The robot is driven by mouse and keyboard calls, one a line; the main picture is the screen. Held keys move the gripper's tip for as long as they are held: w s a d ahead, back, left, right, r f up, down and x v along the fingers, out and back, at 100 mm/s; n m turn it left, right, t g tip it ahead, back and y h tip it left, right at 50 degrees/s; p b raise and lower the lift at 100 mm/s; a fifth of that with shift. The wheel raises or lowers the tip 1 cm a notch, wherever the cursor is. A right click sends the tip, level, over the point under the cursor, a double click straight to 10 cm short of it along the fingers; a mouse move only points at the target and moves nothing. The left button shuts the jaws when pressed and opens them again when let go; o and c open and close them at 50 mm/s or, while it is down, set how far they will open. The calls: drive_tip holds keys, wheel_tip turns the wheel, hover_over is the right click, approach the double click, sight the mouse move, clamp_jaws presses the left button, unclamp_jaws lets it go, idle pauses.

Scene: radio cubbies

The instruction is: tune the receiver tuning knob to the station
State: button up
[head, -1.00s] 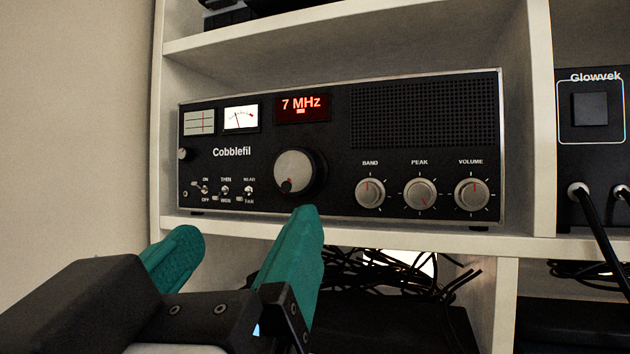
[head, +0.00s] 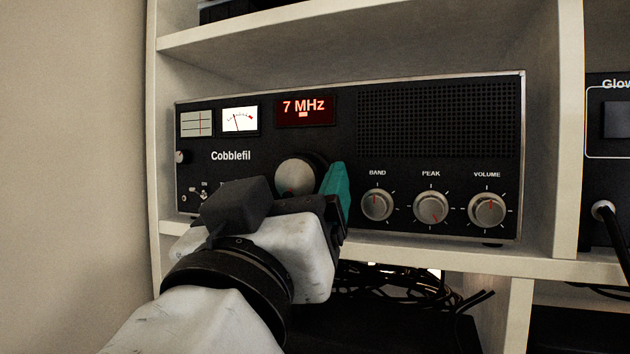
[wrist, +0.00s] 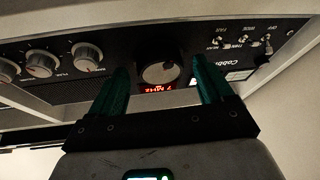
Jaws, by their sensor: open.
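The receiver (head: 440,120) is a black Cobblefil radio in a white cubby. Its large silver tuning knob (head: 294,177) is partly hidden by my gripper in the head view. The red display (head: 304,110) reads 7 MHz with a small mark below it. My gripper (wrist: 160,66) is open, and the tuning knob (wrist: 160,73) shows between its two teal fingers in the wrist view, which is upside down. In the head view the right finger (head: 337,190) is beside the knob's right side; the other finger is hidden. I cannot tell whether either finger touches the knob.
The band knob (head: 377,205), peak knob (head: 431,207) and volume knob (head: 487,210) sit to the right. Toggle switches are at lower left, partly hidden. The shelf board (head: 540,262) runs below the receiver, with cables (head: 395,280) under it.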

drive_tip(key=shift+w, duration=0.1)
drive_tip(key=shift+c, duration=0.3)
drive_tip(key=c, duration=1)
drive_tip(key=shift+f+m+b, duration=0.3)
drive_tip(key=shift+m+b, duration=0.2)
drive_tip(key=shift+b, duration=0.7)
drive_tip(key=shift+a+r+m+h+b, duration=0.1)
drive_tip(key=shift+r+m+h+b, duration=0.05)
drive_tip(key=shift+m+h+b, duration=0.65)
drive_tip(key=shift+r, duration=0.1)
drive_tip(key=o, duration=1.1)
drive_tip(key=shift+c, duration=0.2)
drive_tip(key=b+v, duration=0.3)
drive_tip(key=v, duration=0.7)
drive_tip(key=shift+s, duration=0.3)
